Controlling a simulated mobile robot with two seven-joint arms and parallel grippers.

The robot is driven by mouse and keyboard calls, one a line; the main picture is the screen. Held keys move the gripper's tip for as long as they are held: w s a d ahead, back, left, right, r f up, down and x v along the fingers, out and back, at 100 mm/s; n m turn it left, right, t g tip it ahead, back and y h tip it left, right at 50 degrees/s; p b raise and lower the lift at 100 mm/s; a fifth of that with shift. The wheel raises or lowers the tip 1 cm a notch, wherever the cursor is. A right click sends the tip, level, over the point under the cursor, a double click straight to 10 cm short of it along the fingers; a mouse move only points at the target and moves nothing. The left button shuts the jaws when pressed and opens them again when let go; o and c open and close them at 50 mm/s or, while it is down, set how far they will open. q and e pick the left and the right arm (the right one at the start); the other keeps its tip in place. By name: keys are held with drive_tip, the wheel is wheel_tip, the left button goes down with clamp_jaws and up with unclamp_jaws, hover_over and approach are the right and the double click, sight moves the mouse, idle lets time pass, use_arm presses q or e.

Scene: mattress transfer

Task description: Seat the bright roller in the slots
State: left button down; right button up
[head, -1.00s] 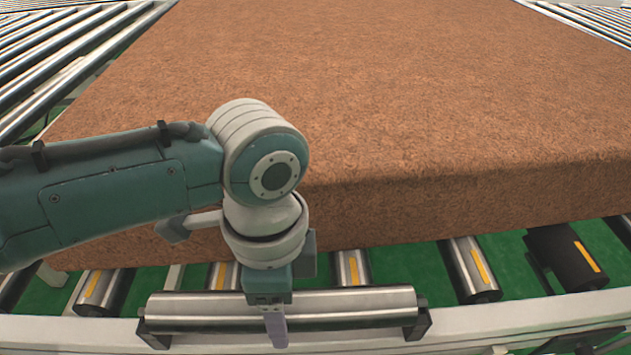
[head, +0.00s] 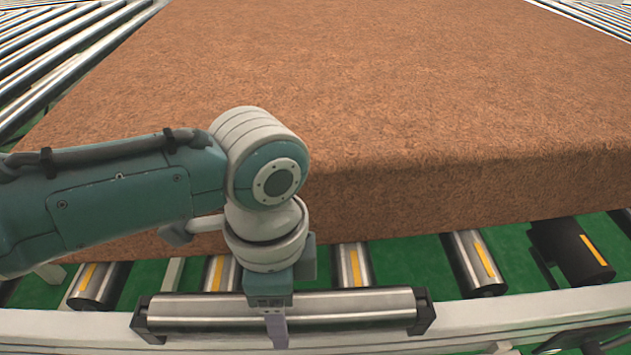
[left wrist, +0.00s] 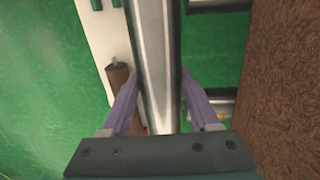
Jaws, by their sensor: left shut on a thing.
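The bright roller (head: 355,304) is a shiny steel cylinder lying crosswise at the front of the conveyor. Its ends are at a black bracket on the left (head: 150,325) and a black bracket on the right (head: 424,314); I cannot tell whether they rest fully down in the slots. My left gripper (head: 277,325) points down and is shut on the roller left of its middle. In the left wrist view the purple fingers lie on both sides of the roller (left wrist: 153,45). My right gripper is not in view.
A large brown mattress slab (head: 400,110) lies on the conveyor just behind my left gripper. Shorter rollers with yellow stripes (head: 472,262) and a black one (head: 570,255) show under its front edge. A white rail (head: 500,313) runs along the front.

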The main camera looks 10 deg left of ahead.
use_arm(q)
drive_tip(key=shift+f, duration=0.35)
drive_tip(key=shift+c, duration=0.2)
unclamp_jaws()
drive_tip(key=r+p, duration=0.1)
drive_tip(key=r, duration=0.5)
drive_tip(key=r+p, duration=0.1)
drive_tip(key=r, duration=0.3)
drive_tip(key=shift+w+a+p, duration=0.1)
drive_tip(key=shift+w+p, duration=0.25)
